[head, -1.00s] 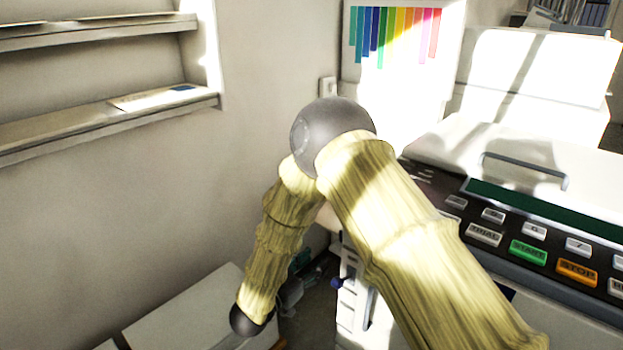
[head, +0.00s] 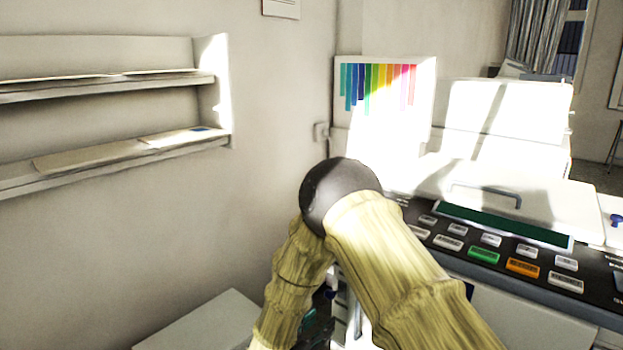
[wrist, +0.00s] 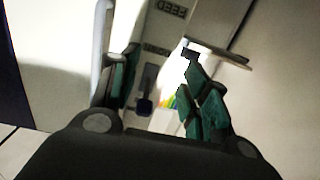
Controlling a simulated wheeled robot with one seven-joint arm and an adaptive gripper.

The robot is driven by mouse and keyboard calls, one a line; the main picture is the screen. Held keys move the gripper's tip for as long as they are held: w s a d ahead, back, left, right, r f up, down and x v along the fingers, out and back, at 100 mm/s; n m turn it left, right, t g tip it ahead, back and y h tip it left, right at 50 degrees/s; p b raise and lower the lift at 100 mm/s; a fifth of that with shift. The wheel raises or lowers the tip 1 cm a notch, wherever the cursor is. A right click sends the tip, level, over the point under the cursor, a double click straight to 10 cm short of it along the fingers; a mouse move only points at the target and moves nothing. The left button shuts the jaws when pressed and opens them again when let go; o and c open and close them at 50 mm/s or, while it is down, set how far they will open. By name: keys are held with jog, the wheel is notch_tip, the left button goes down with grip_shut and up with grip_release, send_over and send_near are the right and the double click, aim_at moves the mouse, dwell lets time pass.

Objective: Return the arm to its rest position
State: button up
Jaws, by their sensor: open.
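My arm, with pale yellow bamboo-like links (head: 395,265) and a dark round joint (head: 340,195), bends down in front of the copier in the head view. My gripper is mostly hidden behind the arm there; only small teal and dark bits show low beside the forearm. In the wrist view my gripper (wrist: 162,62) shows two separate teal and dark fingers with a gap between them. Nothing is held between them.
A copier (head: 500,245) with a keypad stands close on the right. Wall shelves (head: 120,155) are at the left. A pale box-like surface (head: 205,322) lies low at the left. A colour-bar chart (head: 385,90) is behind. Bare wall lies between shelves and copier.

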jog(key=s+d+f+n+g+y, duration=0.25)
jog(key=s+d+f, duration=0.2)
jog(key=f, duration=0.35)
jog(key=s+d+f+n+g+y, duration=0.1)
jog(key=s+d+f+n+y, duration=0.1)
jog(key=s+d+f+y, duration=0.5)
jog(key=s+d+f+n+g, duration=0.1)
jog(key=s+d+f+g, duration=0.15)
jog(key=s+f, duration=0.35)
jog(key=s+d+f+n+g, duration=0.1)
jog(key=s+d+f+g, duration=0.2)
jog(key=s, duration=0.4)
jog(key=s+d+f+g, duration=0.1)
jog(key=s+d+g, duration=0.1)
jog(key=s, duration=0.7)
jog(key=s+d+g+y, duration=0.1)
jog(key=s+d+g, duration=0.1)
jog(key=s, duration=0.8)
jog(key=shift+s+f+g, duration=0.15)
jog(key=shift+f+g, duration=0.25)
jog(key=shift+n, duration=0.25)
notch_tip(320, 180, up, 15)
jog(key=p, duration=1.5)
jog(key=shift+a+r, duration=0.1)
jog(key=shift+r, duration=0.05)
jog(key=shift+c, duration=0.4)
